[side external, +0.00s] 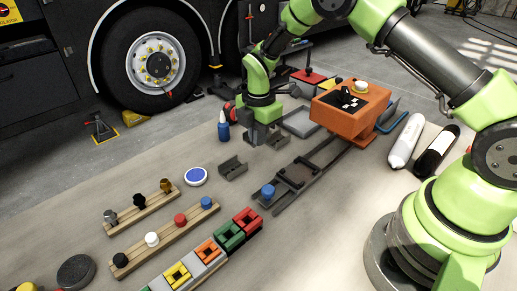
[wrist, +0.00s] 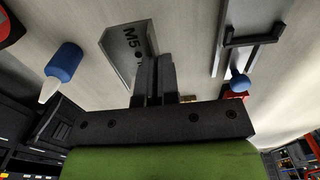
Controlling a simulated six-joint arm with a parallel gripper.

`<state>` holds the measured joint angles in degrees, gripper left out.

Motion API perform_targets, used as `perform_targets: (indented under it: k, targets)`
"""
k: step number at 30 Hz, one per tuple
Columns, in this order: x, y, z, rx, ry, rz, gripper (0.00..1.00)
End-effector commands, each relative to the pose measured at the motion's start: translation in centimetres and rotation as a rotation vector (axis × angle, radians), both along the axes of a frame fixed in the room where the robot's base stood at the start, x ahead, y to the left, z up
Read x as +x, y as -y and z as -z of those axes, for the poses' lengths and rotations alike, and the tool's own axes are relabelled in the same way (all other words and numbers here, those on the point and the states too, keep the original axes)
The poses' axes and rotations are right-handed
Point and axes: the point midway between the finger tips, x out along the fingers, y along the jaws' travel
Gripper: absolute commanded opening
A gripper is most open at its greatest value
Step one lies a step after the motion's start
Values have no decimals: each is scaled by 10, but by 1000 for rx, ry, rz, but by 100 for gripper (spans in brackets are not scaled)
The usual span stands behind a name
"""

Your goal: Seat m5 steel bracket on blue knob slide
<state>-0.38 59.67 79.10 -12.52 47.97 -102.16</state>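The steel bracket marked M5 (wrist: 122,45) lies on the table in the wrist view, just beyond my fingers, which hide part of it. It looks like the grey piece (side external: 277,140) beside my fingers in the side view. My gripper (wrist: 157,60) points down with its two fingers close together; it also shows in the side view (side external: 257,138). I see nothing clearly held between the fingers, and contact with the bracket cannot be told. The slide (side external: 298,177) with its blue knob (side external: 268,191) lies to the right; the knob also shows in the wrist view (wrist: 240,84).
A blue bottle (side external: 223,130) stands left of my gripper. Another grey bracket (side external: 233,168) lies in front. An orange box (side external: 350,106) stands behind the slide. Wooden strips with knobs (side external: 142,209) and a row of coloured blocks (side external: 207,251) fill the front.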

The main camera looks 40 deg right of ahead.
Motion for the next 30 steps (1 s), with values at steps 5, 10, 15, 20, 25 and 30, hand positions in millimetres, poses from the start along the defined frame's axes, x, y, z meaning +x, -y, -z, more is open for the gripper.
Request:
perform_targets:
  k: [5,10,15,20,25,30]
  targets:
    - [1,0,-33,0,4,2,0]
    - [-3,2,-45,-1,0,107,0]
    - [-11,7,-45,-1,-2,426,0]
    - [-21,12,-43,-2,-2,813,0]
    - [-32,17,-41,-3,-1,1228,0]
    - [-43,22,-39,-4,-1,1644,0]
